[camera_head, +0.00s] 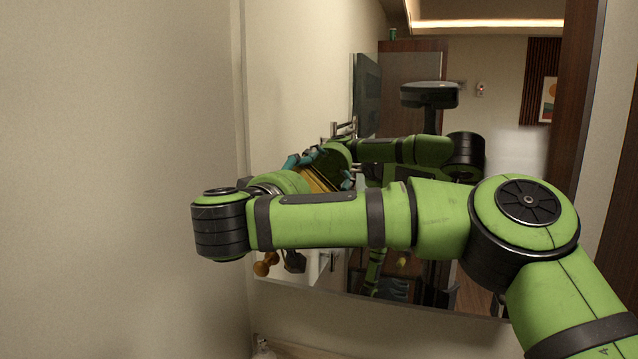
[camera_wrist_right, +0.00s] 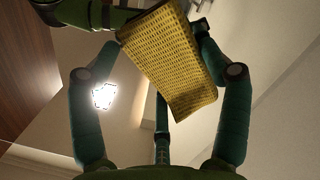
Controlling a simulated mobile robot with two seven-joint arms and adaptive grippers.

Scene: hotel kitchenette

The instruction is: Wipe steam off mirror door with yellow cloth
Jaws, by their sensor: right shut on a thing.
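The mirror door (camera_head: 310,70) fills the middle of the head view and reflects the room and my own body. A whitish hazy patch (camera_head: 520,152) shows on its right part. My right arm crosses in front of the mirror, and its gripper (camera_head: 318,172) is close to the glass at the mirror's left part. The right gripper is shut on the yellow cloth (camera_head: 314,184), partly hidden behind my arm. I cannot tell whether the cloth touches the glass. The right wrist view shows the woven cloth (camera_wrist_right: 170,60) between the teal fingers. My left gripper is out of view.
A plain beige wall (camera_head: 110,150) stands to the left of the mirror. A small gold-coloured object (camera_head: 265,264) shows below my wrist. A small whitish item (camera_head: 264,347) stands at the bottom edge. A dark wood panel borders the mirror's right side.

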